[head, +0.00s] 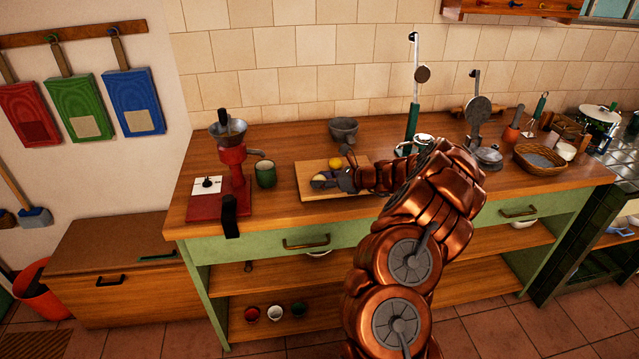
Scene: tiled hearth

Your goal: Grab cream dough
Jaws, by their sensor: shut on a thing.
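The wooden board (308,190) lies on the counter left of my arm. My gripper (324,181) is low over the board and points left. It is shut on a small pale lump, the cream dough (320,177), which shows between the fingers and is partly hidden by them. I cannot tell whether the dough still touches the board. A yellow ball (335,163) lies on the board just behind my gripper. My arm covers the right part of the board.
A red grinder (232,170) and a green cup (265,174) stand left of the board. A grey bowl (343,131) stands behind it. A wicker basket (540,160) and several pots are at the right. Bare counter lies in front of the cup.

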